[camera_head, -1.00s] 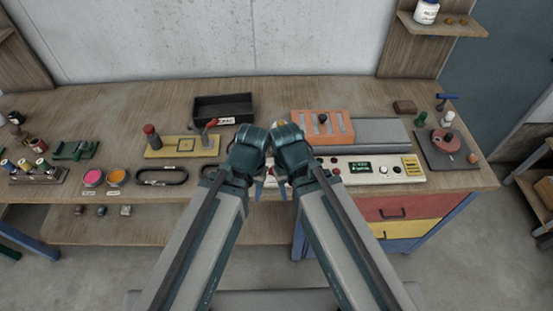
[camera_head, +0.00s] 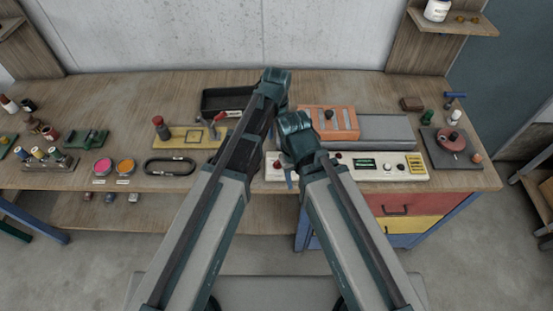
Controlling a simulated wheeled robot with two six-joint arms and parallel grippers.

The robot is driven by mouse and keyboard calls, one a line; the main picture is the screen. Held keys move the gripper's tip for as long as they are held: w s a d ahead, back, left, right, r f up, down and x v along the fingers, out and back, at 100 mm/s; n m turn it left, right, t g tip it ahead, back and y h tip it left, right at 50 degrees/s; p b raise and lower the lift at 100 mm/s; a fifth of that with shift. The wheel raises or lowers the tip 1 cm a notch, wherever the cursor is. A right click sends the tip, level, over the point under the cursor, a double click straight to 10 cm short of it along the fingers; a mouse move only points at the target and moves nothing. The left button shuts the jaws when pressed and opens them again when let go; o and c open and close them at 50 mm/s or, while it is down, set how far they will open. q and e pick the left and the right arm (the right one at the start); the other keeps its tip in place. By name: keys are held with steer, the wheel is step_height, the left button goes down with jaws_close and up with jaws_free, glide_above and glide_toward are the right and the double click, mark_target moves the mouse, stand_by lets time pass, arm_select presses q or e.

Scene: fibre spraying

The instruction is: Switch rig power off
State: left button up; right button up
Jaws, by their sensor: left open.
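A white control panel (camera_head: 345,171) lies along the front of the bench, right of centre. My right gripper (camera_head: 290,178) points down at the panel's left part. I cannot see its jaw gap or tell whether it touches.
Pink and orange pots (camera_head: 103,166), a black ring (camera_head: 152,172) and a turntable (camera_head: 450,142) flank the panel.

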mark_target(276, 163)
arm_select(q)
steer(key=shift+f, duration=0.1)
step_height(276, 163, down, 14)
steer(key=b, duration=1.4)
steer(key=shift+r, duration=0.2)
jaws_close()
